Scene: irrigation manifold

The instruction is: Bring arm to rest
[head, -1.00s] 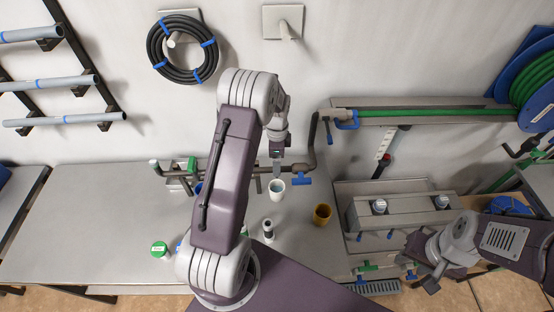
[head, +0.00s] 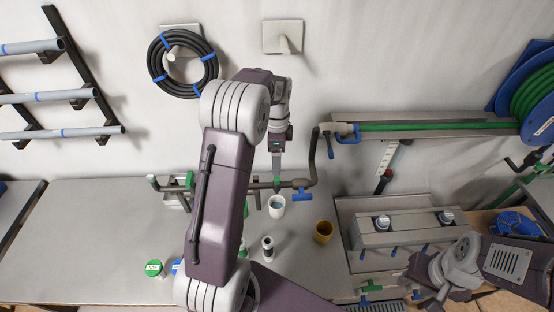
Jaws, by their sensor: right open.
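My left arm crosses the middle of the view. Its gripper (head: 277,163) points down in front of the wall, just above the manifold pipe (head: 255,187) and its green fitting. It is seen edge-on, so its opening is unclear and I cannot tell whether it touches the fitting. No held object shows. My right gripper (head: 436,300) is at the lower right, open, near the bench's front edge and the green-handled valve (head: 370,287). I see nothing between its fingers.
A white cup (head: 276,208), yellow cup (head: 323,232), small bottle (head: 267,249) and green-lidded jar (head: 154,268) stand on the bench (head: 90,230). A grey box (head: 400,230) stands right. The bench's left part is clear; a black hose coil (head: 182,62) hangs above.

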